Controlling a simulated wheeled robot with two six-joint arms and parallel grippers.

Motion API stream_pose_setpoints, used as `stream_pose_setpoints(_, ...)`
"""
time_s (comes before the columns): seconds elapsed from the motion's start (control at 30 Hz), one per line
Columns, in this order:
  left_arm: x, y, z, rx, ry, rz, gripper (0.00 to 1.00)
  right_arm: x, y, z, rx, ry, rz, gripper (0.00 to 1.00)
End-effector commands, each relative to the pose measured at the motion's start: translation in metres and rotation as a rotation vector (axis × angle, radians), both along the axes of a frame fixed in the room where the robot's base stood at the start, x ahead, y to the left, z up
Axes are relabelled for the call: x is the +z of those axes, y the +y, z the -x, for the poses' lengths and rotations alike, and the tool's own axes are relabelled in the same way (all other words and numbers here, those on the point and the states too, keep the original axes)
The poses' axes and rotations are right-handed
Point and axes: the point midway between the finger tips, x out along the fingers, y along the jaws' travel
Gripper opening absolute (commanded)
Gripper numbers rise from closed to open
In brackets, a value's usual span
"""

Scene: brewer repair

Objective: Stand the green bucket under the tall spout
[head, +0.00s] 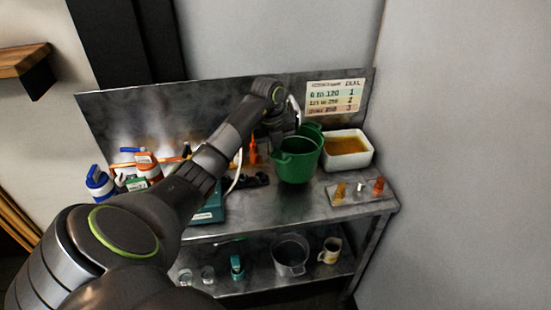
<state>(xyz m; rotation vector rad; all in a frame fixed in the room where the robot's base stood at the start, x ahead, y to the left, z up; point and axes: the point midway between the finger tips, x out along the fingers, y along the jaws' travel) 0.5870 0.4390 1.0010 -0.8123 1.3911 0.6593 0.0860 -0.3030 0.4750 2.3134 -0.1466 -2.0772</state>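My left arm crosses the picture from the lower left. My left gripper (291,127) is at the bucket's back left rim. Its fingers are too small and partly hidden, so I cannot tell whether they grip the bucket. I cannot make out the tall spout; my arm covers much of the bench. My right gripper is not in view.
A white tray (347,150) of amber liquid stands right of the bucket. A small plate (352,192) with small parts lies near the front right. Bottles (146,164) stand at left. A metal pot (290,255) and a mug (330,250) are on the lower shelf.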

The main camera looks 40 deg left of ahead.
Motion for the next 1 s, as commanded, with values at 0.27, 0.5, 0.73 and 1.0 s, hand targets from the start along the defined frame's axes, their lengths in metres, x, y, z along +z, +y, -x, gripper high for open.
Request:
stream_pose_setpoints(0.27, -0.025, 0.001, -0.001, 0.002, 0.002, 0.001, 0.00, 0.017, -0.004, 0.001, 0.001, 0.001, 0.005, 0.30)
stream_pose_setpoints(0.5, -0.035, 0.002, -0.002, -0.001, -0.002, -0.001, 0.00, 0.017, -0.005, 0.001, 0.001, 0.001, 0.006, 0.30)
stream_pose_setpoints(0.73, -0.039, 0.002, -0.001, 0.000, -0.001, -0.001, 0.05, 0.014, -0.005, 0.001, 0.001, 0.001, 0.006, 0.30)
stream_pose_setpoints(1.0, -0.038, 0.002, -0.001, 0.000, -0.001, -0.001, 0.25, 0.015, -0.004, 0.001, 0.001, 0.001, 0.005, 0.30)
